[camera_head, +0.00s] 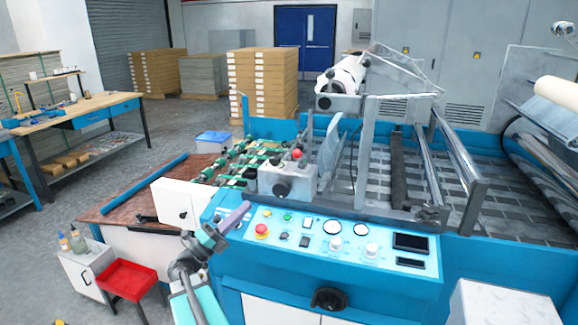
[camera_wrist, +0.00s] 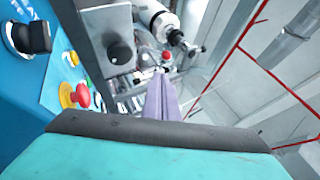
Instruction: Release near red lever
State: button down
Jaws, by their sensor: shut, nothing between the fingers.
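A small red knob (camera_head: 297,153), which may be the red lever's end, sits on top of a grey metal box (camera_head: 285,182) above the blue control panel. In the wrist view a red knob (camera_wrist: 166,57) shows just beyond the fingertips. My gripper (camera_head: 243,208) has purple fingers, pressed together and empty, over the left end of the panel. It is left of and below the grey box, apart from the red knob. In the wrist view my gripper (camera_wrist: 163,80) points toward the knob. The lever's shaft is not clear.
A red mushroom button (camera_head: 262,230) sits on the blue panel (camera_head: 330,270) close to my gripper; it also shows in the wrist view (camera_wrist: 82,95). Metal rails and rollers (camera_head: 398,165) stand behind. A white plate (camera_head: 175,203) is at the left.

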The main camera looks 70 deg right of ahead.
jog(key=s+d+r+m+g+y, duration=0.1)
jog(key=s+d+r+m+g, duration=0.1)
jog(key=s, duration=0.3)
jog(key=shift+s+d+r+y, duration=0.35)
jog(key=shift+d+r, duration=0.15)
jog(key=shift+r, duration=0.1)
jog(key=shift+d+r, duration=0.1)
jog(key=p, duration=0.6)
send_near(299, 155)
jog(key=s+d, duration=0.2)
jog(key=s, duration=0.2)
jog(key=shift+w+d+r+p, duration=0.2)
jog(key=shift+d+r+p, duration=0.15)
jog(key=shift+d, duration=0.15)
jog(key=shift+w+d+r+p, duration=0.2)
jog(key=shift+d+r+p, duration=0.1)
jog(key=shift+d, duration=0.2)
